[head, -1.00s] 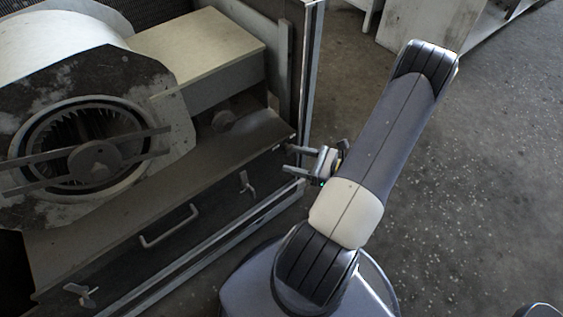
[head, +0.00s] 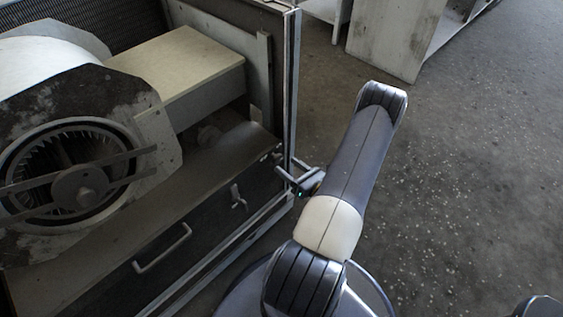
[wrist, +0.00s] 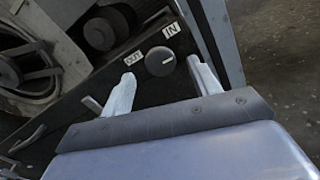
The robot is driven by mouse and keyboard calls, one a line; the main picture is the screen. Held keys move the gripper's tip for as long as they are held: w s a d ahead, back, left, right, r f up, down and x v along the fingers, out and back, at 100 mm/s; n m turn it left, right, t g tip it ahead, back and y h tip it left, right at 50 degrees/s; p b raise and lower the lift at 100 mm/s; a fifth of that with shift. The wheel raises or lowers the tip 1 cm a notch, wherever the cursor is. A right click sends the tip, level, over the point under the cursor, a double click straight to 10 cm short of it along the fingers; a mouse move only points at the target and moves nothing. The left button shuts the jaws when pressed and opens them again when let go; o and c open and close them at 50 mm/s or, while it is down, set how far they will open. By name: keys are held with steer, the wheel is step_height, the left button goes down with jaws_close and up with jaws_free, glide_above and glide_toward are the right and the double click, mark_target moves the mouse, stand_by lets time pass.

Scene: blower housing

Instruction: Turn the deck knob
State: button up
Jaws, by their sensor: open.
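The deck knob (wrist: 160,62) is a dark round knob with a pale pointer mark on its right side. It sits on the dark deck panel between an OUT label (wrist: 133,55) and an IN label (wrist: 171,27). My gripper (wrist: 160,69) is open, its pale fingertips to the left and right of the knob in the wrist view. I cannot tell whether they touch it. In the head view my gripper (head: 290,170) is at the right end of the panel, near the corner post; the knob cannot be made out there.
The blower housing (head: 130,125) fills the left, with its round fan inlet. A pull handle (head: 163,248) and a small latch (head: 238,197) are on the front panel. The metal corner post (head: 290,85) stands close to my gripper. Open floor (head: 470,150) lies to the right.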

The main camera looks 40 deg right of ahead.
mark_target(279, 160)
steer(key=shift+w+a, duration=0.2)
steer(key=shift+w, duration=1.75)
steer(key=shift+c, duration=0.6)
steer(key=c, duration=0.9)
